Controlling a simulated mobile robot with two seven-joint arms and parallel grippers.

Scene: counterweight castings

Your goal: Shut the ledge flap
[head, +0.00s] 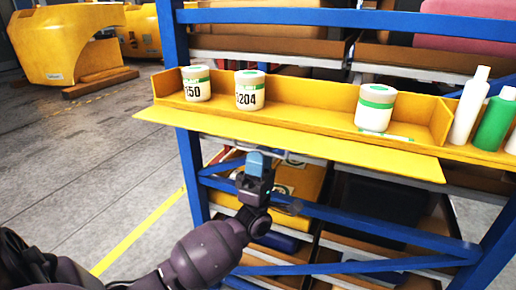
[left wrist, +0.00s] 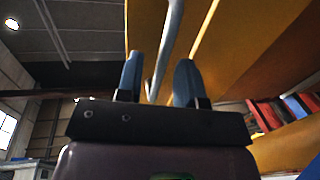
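The ledge flap (head: 300,143) is a long yellow board. It is folded down and sticks out toward me along the front edge of the yellow ledge (head: 310,112). My left gripper (head: 258,160) is just under the flap, left of its middle, pointing up. In the left wrist view the two blue fingers of my left gripper (left wrist: 157,80) stand apart, with a thin grey bar handle (left wrist: 163,50) between them. The flap's yellow underside (left wrist: 200,60) fills the area behind. Whether either finger touches the bar I cannot tell. My right gripper is not in view.
Two labelled tubs (head: 197,83) (head: 250,90) and a third tub (head: 375,108) stand on the ledge. A marker-like stick (head: 388,136) lies near the flap's hinge side. Bottles (head: 468,105) stand at right. Blue rack posts (head: 180,90) frame the shelves.

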